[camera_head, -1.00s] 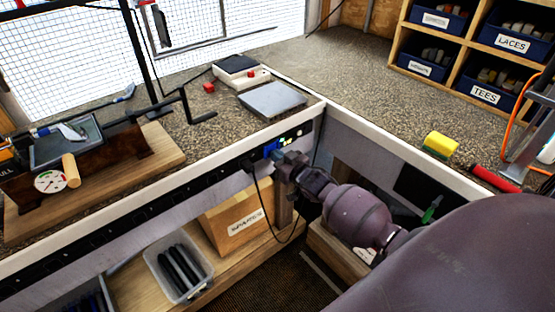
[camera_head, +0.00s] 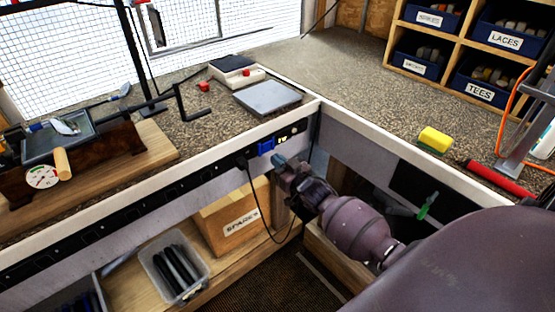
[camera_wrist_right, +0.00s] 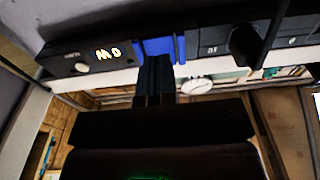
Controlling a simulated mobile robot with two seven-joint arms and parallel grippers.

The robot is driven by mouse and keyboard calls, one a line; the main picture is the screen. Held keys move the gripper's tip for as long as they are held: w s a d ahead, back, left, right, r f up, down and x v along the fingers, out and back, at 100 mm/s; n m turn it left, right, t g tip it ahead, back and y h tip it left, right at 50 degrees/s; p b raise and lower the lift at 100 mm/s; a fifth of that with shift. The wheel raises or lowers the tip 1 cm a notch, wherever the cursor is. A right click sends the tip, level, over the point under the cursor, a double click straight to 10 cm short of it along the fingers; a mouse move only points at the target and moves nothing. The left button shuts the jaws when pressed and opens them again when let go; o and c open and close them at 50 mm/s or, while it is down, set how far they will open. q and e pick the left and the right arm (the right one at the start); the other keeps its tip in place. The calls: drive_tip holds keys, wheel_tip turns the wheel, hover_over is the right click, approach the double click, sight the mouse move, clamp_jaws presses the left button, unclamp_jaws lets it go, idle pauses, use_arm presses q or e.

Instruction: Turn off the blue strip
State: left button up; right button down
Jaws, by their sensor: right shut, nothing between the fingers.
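A long black strip (camera_head: 130,205) runs along the front face of the bench, with a blue section (camera_head: 265,146) near its right end. Beside the blue section is a small display (camera_head: 282,140) with lit yellow characters. In the right wrist view the blue section (camera_wrist_right: 160,47) sits between the lit display (camera_wrist_right: 108,54) and a plugged-in black plug (camera_wrist_right: 245,45). My right gripper (camera_head: 280,160) is shut and empty, just below and right of the blue section. In the wrist view its fingertips (camera_wrist_right: 155,62) overlap the blue section's lower edge; I cannot tell whether they touch. My left gripper is out of view.
A black cable (camera_head: 262,210) hangs from the plug near my right gripper. Below are a wooden box (camera_head: 225,205) and a clear bin (camera_head: 160,258) of dark grips.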

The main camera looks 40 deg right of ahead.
drive_tip(key=s+d, duration=0.1)
drive_tip(key=s, duration=0.9)
drive_tip(key=shift+s+f+p, duration=0.35)
drive_tip(key=shift+s+f, duration=0.05)
drive_tip(key=shift+f, duration=0.05)
drive_tip(key=s+a+f+g, duration=0.2)
drive_tip(key=s+a+f, duration=0.1)
drive_tip(key=s, duration=0.3)
drive_tip(key=s+a+f+g+h, duration=0.1)
drive_tip(key=s+a+f+g, duration=0.2)
drive_tip(key=s, duration=0.4)
drive_tip(key=s+a+f+g, duration=0.3)
drive_tip(key=s+a, duration=0.2)
drive_tip(key=s, duration=0.2)
drive_tip(key=shift+s+h, duration=0.25)
drive_tip(key=shift+h, duration=0.15)
drive_tip(key=shift+a+f, duration=0.1)
drive_tip(key=shift+a, duration=0.1)
